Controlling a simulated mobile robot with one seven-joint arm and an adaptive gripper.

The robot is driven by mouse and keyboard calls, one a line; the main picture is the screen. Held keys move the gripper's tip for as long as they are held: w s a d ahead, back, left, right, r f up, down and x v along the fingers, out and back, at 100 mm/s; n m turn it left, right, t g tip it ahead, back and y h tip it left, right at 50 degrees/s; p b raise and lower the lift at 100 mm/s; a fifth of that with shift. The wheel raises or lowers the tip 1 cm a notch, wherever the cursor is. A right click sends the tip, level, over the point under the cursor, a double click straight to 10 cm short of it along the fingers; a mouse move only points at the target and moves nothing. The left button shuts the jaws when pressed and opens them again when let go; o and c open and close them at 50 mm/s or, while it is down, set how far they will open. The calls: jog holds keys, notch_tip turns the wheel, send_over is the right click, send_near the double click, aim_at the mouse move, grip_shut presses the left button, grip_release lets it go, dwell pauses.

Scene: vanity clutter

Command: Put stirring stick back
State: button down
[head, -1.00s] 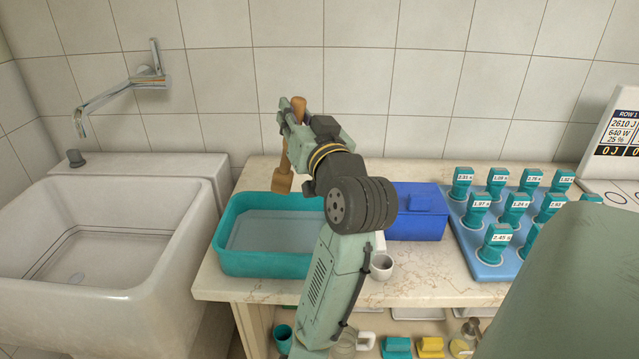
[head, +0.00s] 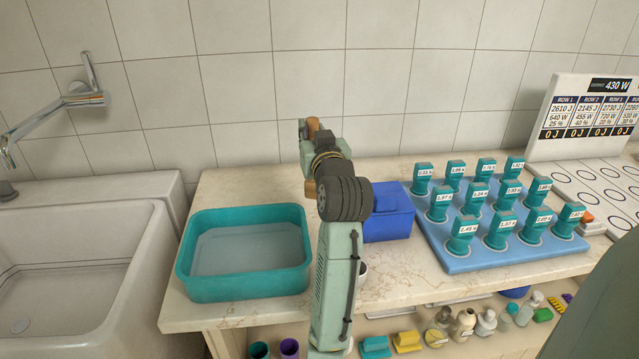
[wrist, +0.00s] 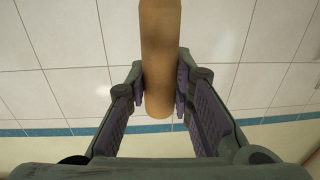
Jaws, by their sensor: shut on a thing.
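The stirring stick (head: 313,127) is a wooden rod with a wider paddle end. My gripper (head: 306,133) is shut on its handle and holds it roughly upright. In the wrist view the round handle (wrist: 160,50) sits between both finger pads of my gripper (wrist: 160,85). In the head view most of the stick is hidden behind my arm; part of the paddle shows low beside it. The stick is over the back of the counter, to the right of the teal basin (head: 245,287) and left of the blue box (head: 390,215). Its lower tip is hidden.
A light blue rack (head: 480,262) with several teal labelled pieces stands to the right. A white display board (head: 590,115) is behind it. A white sink (head: 60,290) is at left. A small white cup (head: 362,273) is partly hidden by my arm. Bottles stand on the shelf below.

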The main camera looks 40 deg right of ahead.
jog(key=shift+f+b, duration=1.55)
jog(key=shift+f, duration=1.8)
jog(key=shift+f, duration=0.2)
jog(key=c, duration=1.4)
grip_release()
jog(key=shift+r, duration=0.2)
jog(key=b+v, duration=0.3)
jog(key=v, duration=0.9)
